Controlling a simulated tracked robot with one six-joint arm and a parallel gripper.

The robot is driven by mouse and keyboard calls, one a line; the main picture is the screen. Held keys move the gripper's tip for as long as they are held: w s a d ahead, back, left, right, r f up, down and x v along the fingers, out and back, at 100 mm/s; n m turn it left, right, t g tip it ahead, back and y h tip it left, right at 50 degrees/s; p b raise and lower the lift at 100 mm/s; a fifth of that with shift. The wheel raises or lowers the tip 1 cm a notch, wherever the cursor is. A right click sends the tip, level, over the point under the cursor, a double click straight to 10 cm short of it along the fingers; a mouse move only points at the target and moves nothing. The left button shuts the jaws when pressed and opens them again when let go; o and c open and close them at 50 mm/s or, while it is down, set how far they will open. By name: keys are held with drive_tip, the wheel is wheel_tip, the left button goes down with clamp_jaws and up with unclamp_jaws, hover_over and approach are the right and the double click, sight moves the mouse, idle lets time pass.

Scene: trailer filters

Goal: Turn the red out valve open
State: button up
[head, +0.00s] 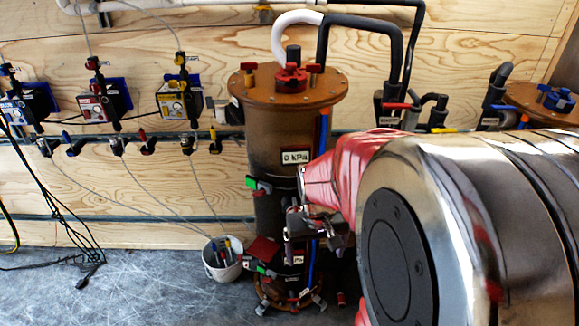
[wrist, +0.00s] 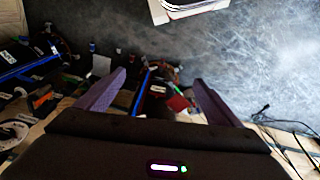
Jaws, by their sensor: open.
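A tall brown filter column (head: 270,140) stands upright in the middle of the head view, with a "0 kPa" label and a blue strip down its right side. Small red parts show near its foot, but I cannot tell which is the red out valve; my gripper and arm hide part of that area. My gripper (head: 314,226) is in front of the lower column in the head view. In the wrist view its two fingers (wrist: 160,82) are spread wide with nothing held between them. A dark red flat piece (wrist: 178,103) shows beyond them, near the right finger.
A white bucket (head: 221,260) with tools stands left of the column's foot. Several valves and small boxes line the plywood wall (head: 130,185) at left. Black cables (head: 75,230) hang to the grey floor (head: 140,295), which is mostly clear at left.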

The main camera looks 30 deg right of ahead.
drive_tip(key=d+f+m+t+h, duration=0.1)
drive_tip(key=d+f+t, duration=0.1)
drive_tip(key=d+f, duration=1.1)
drive_tip(key=d+f+m+t+h, duration=0.15)
drive_tip(key=d+f, duration=0.65)
drive_tip(key=f, duration=0.8)
drive_tip(key=d+f+t+h, duration=0.2)
drive_tip(key=d+f+t, duration=0.1)
drive_tip(key=d+f, duration=1)
drive_tip(key=w+r+t+h, duration=0.3)
drive_tip(key=w+r+t, duration=0.2)
drive_tip(key=r+t, duration=0.3)
drive_tip(key=shift+d+r+n+h, duration=0.35)
drive_tip(key=shift+r+n, duration=0.1)
drive_tip(key=shift+r, duration=0.5)
drive_tip(key=shift+w, duration=0.15)
drive_tip(key=x, duration=1.3)
drive_tip(key=shift+w+d, duration=0.15)
drive_tip(key=shift+w, duration=0.2)
